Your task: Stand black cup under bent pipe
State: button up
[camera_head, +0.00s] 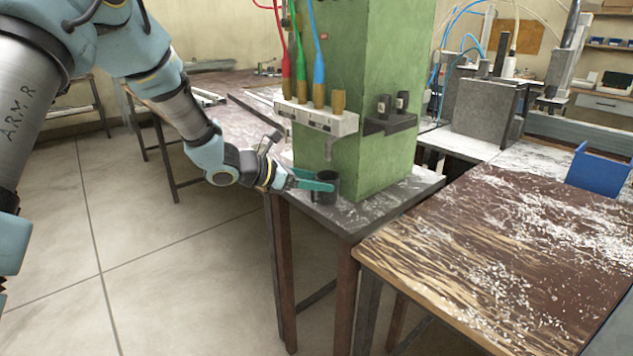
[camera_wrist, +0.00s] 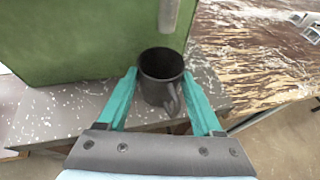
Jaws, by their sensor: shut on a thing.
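The black cup (camera_head: 326,187) is upright at the front edge of the small grey table, at the foot of the green column. It also shows in the wrist view (camera_wrist: 160,68), with its open mouth up and its handle towards me. My gripper (camera_head: 312,181) has its teal fingers on either side of the cup and is shut on it; the fingers also show in the wrist view (camera_wrist: 161,90). The bent pipe (camera_head: 328,148) hangs from the white valve block on the column, above the cup. In the wrist view a grey pipe end (camera_wrist: 168,17) shows just beyond the cup's rim.
The green column (camera_head: 385,160) stands right behind the cup. The small table (camera_head: 375,209) has little bare room in front. A worn brown workbench (camera_head: 470,235) with a blue bin (camera_head: 600,172) is at the right.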

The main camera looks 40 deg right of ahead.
jog(key=shift+f, duration=0.25)
jog(key=o, duration=1.6)
jog(key=shift+c, duration=0.2)
jog(key=shift+a, duration=0.1)
jog(key=w+a, duration=0.3)
jog(key=a, duration=0.6)
jog(key=shift+a+b, duration=0.2)
jog(key=shift+b, duration=0.25)
jog(key=shift+w, duration=0.1)
jog(key=a+m+t+y, duration=0.2)
jog(key=a+m+y, duration=0.4)
jog(key=a, duration=1.6)
jog(key=a+m+t+y, duration=0.3)
jog(key=a+m+y, duration=0.3)
jog(key=a, duration=1.7)
jog(key=m, duration=0.3)
jog(key=shift+w+r+t+y, duration=0.2)
jog(key=shift+t+y, duration=0.1)
jog(key=shift+a+m, duration=0.3)
jog(key=shift+a, duration=0.15)
jog(key=shift+c, duration=0.2)
